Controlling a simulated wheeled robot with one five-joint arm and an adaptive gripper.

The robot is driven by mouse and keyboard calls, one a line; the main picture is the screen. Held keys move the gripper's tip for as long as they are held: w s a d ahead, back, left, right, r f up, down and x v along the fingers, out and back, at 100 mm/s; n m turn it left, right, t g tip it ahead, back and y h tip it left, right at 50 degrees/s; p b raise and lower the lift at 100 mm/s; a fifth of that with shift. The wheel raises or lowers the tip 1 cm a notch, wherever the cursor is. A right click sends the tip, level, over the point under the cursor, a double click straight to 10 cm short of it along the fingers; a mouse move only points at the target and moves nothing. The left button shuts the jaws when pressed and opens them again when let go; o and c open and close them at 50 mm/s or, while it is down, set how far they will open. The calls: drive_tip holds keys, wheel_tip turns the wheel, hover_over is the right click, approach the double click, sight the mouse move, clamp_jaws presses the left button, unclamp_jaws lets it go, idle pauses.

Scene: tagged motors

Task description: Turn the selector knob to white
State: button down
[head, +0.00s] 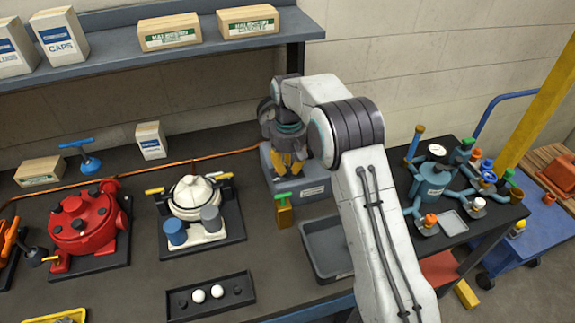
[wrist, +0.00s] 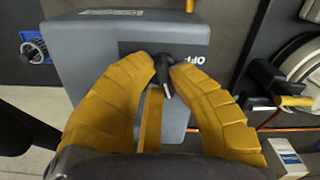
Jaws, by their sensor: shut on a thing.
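The grey box (head: 313,190) stands at the back of the bench in the head view. The knob's handle slants slightly in the picture. In the head view my gripper (head: 288,170) reaches down at the box, and the knob is hidden there.
A green-handled brass valve (head: 284,210) stands just in front of the box. A grey tray (head: 328,250) lies to its right, partly behind my arm. A white-domed unit (head: 195,195) and a red motor (head: 85,225) stand left. A pipe assembly (head: 435,180) stands right.

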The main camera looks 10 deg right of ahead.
drive_tip(key=m, duration=0.6)
drive_tip(key=shift+s+d+f, duration=0.1)
drive_tip(key=shift+s+d, duration=0.05)
drive_tip(key=m, duration=0.6)
drive_tip(key=shift+s, duration=0.2)
drive_tip(key=shift+m, duration=0.4)
drive_tip(key=c, duration=1.2)
unclamp_jaws()
drive_tip(key=shift+o, duration=0.3)
drive_tip(key=shift+w, duration=0.1)
wheel_tip(320, 180, up, 12)
